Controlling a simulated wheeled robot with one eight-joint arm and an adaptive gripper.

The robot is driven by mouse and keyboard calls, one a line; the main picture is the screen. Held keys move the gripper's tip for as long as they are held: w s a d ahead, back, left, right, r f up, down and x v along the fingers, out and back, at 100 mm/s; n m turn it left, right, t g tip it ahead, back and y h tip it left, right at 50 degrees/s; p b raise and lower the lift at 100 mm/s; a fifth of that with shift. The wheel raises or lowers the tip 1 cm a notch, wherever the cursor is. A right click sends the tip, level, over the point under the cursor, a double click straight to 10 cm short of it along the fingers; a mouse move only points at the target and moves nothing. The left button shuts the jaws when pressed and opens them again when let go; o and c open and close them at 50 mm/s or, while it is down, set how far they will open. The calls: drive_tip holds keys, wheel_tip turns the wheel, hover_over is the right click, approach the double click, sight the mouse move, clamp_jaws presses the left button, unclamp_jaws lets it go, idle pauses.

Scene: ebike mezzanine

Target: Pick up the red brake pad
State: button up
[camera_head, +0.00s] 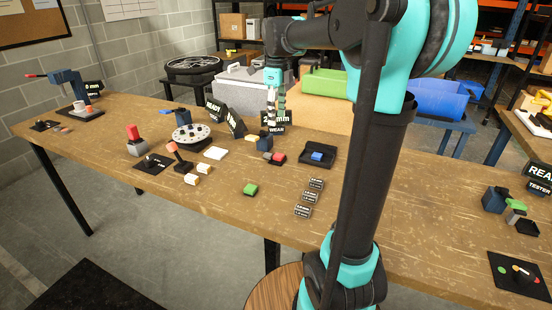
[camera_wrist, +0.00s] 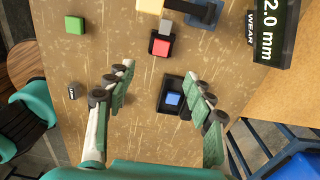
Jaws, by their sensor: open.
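The red brake pad (camera_wrist: 160,46) sits on a small black base on the wooden workbench, with a grey piece close beside it. It also shows in the head view (camera_head: 278,157), near the middle of the bench. My gripper (camera_wrist: 163,79) is open and empty, with its green-padded fingers wide apart. In the wrist view the red pad lies beyond the fingertips, and a blue block (camera_wrist: 173,98) in a black tray (camera_wrist: 164,108) appears between the fingers. In the head view my gripper (camera_head: 275,112) hangs above the bench, in front of the wear display.
A green block (camera_head: 251,189) and several small labels (camera_head: 310,196) lie nearer the front. A round disc (camera_head: 191,137) and cream blocks stand to the left.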

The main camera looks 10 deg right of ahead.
hover_over(279, 156)
drive_tip(key=f, duration=0.9)
drive_tip(key=shift+w+a+f, duration=0.2)
drive_tip(key=shift+a+f, duration=0.15)
drive_tip(key=shift+f, duration=0.05)
drive_tip(key=shift+d+f, duration=0.15)
drive_tip(key=shift+f, duration=1.2)
drive_tip(key=shift+d+f, duration=0.15)
drive_tip(key=shift+f, duration=1.2)
drive_tip(key=c, duration=1.1)
